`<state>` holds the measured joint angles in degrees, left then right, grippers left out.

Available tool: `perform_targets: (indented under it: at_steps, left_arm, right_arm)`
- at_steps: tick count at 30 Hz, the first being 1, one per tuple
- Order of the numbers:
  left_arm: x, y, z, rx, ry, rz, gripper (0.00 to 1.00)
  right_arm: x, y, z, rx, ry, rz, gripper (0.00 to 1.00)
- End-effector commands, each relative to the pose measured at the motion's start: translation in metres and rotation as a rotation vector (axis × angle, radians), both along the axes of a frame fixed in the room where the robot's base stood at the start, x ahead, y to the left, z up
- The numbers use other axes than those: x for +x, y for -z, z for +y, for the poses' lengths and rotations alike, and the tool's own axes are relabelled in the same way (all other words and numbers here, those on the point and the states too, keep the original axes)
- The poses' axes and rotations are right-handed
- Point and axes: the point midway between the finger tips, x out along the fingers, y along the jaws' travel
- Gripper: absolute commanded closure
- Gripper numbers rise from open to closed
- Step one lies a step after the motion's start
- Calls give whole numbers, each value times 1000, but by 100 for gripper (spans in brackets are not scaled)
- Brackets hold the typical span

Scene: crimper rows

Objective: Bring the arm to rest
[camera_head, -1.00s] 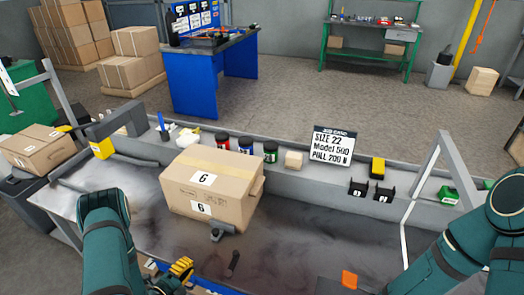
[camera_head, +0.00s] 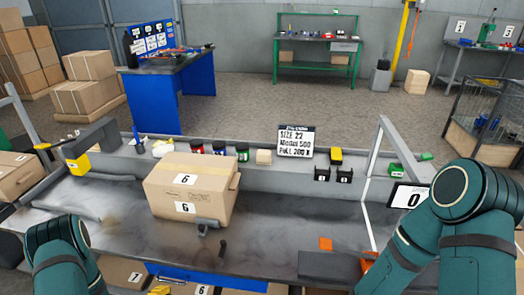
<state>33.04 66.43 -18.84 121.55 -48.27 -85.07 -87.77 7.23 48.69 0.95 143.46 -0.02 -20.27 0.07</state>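My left arm (camera_head: 62,258) enters at the lower left, bent over the near edge of the grey workbench (camera_head: 110,235). My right arm (camera_head: 455,225) is large at the lower right and hides the bench's right end. Neither gripper can be made out; both arms run out of the picture at the bottom. Nothing is seen held. A cardboard box (camera_head: 190,185) marked 6 stands closed on the bench, apart from both arms.
A sign (camera_head: 296,141), dark red, blue and green jars (camera_head: 243,152) and black holders (camera_head: 322,174) line the back ledge. An orange piece (camera_head: 325,243) lies near a dark pad (camera_head: 325,268). Numbered boxes (camera_head: 125,270) sit below the front edge. The middle bench is mostly clear.

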Motion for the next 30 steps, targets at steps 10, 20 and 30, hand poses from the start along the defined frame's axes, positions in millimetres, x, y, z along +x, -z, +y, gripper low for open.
perform_targets:
  at_steps: [10,20,30]
  left_arm:
    - [1,-5,-106,-651,-407,623,100]
    - [-81,-37,-208,-1063,-986,1171,100]
    - [-106,-48,-227,-1114,-1147,1272,100]
  right_arm:
    - [0,1,-1,-1,1,0,100]
    - [1,1,-1,-1,2,0,100]
    - [1,1,-1,-1,2,0,100]
